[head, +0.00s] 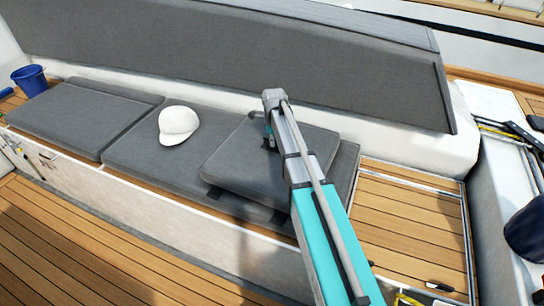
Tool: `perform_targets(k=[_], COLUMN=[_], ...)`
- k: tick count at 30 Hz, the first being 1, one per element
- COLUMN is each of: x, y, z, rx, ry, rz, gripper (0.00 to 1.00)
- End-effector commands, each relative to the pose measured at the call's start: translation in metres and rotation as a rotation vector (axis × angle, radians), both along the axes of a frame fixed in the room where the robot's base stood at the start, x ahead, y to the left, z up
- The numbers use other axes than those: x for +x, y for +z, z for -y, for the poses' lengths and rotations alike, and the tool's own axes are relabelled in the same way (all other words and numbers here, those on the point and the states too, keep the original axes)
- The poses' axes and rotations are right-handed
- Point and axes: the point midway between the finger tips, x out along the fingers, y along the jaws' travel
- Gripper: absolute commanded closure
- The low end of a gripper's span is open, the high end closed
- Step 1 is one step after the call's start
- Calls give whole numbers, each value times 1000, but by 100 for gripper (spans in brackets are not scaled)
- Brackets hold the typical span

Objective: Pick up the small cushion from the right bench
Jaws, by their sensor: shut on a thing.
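The small cushion (240,168) is a grey square pad with dark tabs along its front edge. It is over the right part of the long grey bench pad (150,155). I cannot tell whether it rests flat or is slightly raised. My arm reaches in from the lower right across the cushion's right side and hides part of it. My gripper (269,141) points down at the cushion's back part and is shut on it. The fingertips are mostly hidden behind my arm.
A white cap (178,125) sits on the bench pad left of the small cushion. Another grey pad (80,115) and a blue bucket (30,80) are farther left. A grey backrest (250,55) rises behind. Bare slatted wood (410,215) lies to the right.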

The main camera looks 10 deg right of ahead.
Motion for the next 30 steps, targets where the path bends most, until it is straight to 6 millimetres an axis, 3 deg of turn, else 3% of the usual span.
perform_targets(k=[17, 30], x=[1, 0], y=[2, 28], z=[0, 0], rx=[-1, -1], ry=[0, 0], rz=[2, 1], gripper=[100, 100])
